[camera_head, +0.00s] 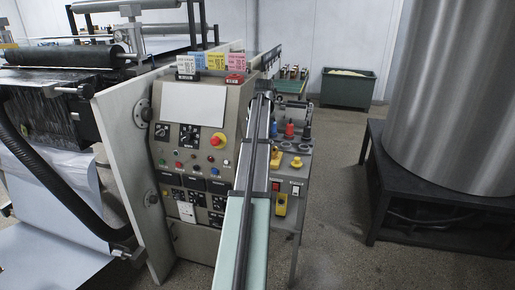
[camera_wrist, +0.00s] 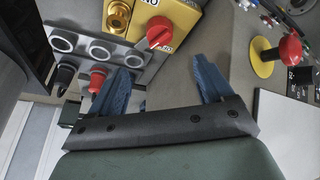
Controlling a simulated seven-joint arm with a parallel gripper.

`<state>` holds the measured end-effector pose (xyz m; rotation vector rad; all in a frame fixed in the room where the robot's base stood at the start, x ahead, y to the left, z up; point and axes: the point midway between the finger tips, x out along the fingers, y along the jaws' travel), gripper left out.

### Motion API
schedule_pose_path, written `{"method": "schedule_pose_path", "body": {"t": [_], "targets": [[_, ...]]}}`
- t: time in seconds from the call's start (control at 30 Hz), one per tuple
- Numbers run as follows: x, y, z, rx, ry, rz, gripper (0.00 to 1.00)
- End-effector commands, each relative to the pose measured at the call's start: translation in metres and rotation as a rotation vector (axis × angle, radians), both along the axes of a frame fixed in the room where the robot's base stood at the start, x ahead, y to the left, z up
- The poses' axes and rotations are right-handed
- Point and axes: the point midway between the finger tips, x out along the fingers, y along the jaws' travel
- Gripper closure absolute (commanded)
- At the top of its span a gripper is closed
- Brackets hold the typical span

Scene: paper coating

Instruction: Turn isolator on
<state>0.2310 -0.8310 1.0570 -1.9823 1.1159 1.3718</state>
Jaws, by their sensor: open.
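The isolator is a red rotary knob (camera_wrist: 159,33) on a yellow box (camera_wrist: 188,14) at the top of the wrist view. Large inverted lettering is partly cut off by the frame's top edge, and smaller lettering sits beside the knob. The knob's grip is tilted in the picture. My gripper (camera_wrist: 164,66) has two blue fingers spread wide. The knob lies beyond the fingertips, roughly between them and a little left of centre. Nothing is between the fingers, and they look apart from the knob. I cannot pick out the knob or fingers clearly in the head view.
A red mushroom button (camera_wrist: 290,50) on a yellow disc stands to the right in the wrist view; it also shows on the control panel (camera_head: 217,141). White-ringed sockets (camera_wrist: 101,50) and a red plug (camera_wrist: 98,80) lie close to the left finger. Open floor (camera_head: 335,220) lies at right.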

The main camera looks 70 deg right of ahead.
Motion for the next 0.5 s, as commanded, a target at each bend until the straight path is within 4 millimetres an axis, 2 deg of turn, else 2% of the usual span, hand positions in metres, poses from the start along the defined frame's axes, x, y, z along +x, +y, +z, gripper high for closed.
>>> {"method": "schedule_pose_path", "body": {"t": [0.17,0.5], "targets": [[0.003,-0.007,-0.018,0.001,0.001,0.001,0.20],[0.013,-0.028,-0.072,0.002,0.001,-0.001,0.20]]}}
